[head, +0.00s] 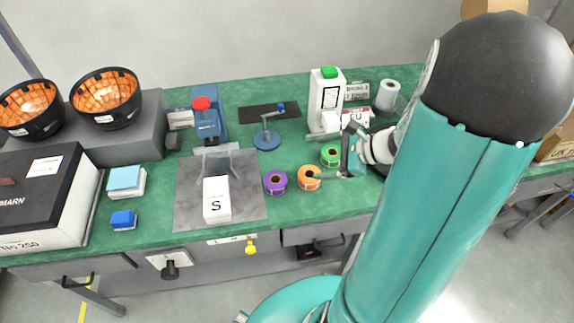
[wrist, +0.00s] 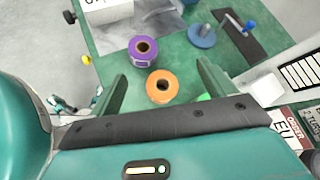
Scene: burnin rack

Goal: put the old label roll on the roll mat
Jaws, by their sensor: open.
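Three label rolls stand on the green bench: a purple roll (head: 275,182), an orange roll (head: 309,177) and a green roll (head: 330,155). I cannot tell which one is the old roll. A flat black mat (head: 256,114) lies behind them, partly under a blue crank stand, and may be the roll mat. My gripper (head: 347,155) is open and empty, just right of the orange and green rolls. In the wrist view the orange roll (wrist: 160,88) shows between the open fingers (wrist: 161,80), with the purple roll (wrist: 143,50) beyond and the green roll (wrist: 204,97) mostly hidden.
A white label printer (head: 326,98) and a white roll (head: 386,96) stand at the back right. The crank stand (head: 267,139) is behind the rolls. A grey mat (head: 188,209) holds a white box marked S (head: 216,199) to the left. The bench front edge is close.

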